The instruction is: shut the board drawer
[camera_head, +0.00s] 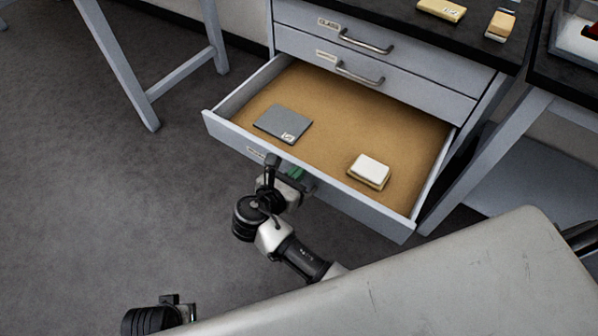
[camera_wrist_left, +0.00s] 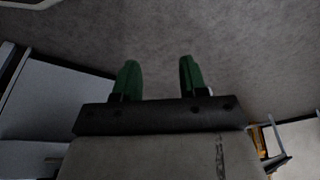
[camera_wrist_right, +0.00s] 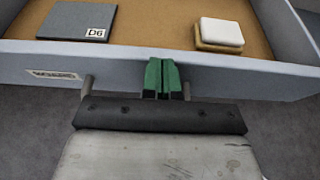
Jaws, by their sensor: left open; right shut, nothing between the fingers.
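The board drawer (camera_head: 365,209) is the lowest drawer of the grey cabinet and stands pulled far out. Its tan floor holds a grey board (camera_head: 283,124) at left and a white-topped block (camera_head: 370,170) at right. My right gripper (camera_head: 294,174) is at the middle of the drawer front. In the right wrist view its green fingers (camera_wrist_right: 161,78) are shut with nothing between them, close against the drawer front (camera_wrist_right: 240,79), between the two handle posts. Contact cannot be told. My left gripper (camera_wrist_left: 157,78) is open and empty, over the floor.
Two drawers above, the nearer one (camera_head: 400,82) with a bar handle, are shut. The black worktop (camera_head: 395,8) carries tan blocks. Grey table legs (camera_head: 115,65) stand left; another bench frame (camera_head: 485,150) stands right. The floor (camera_head: 90,200) at left is clear.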

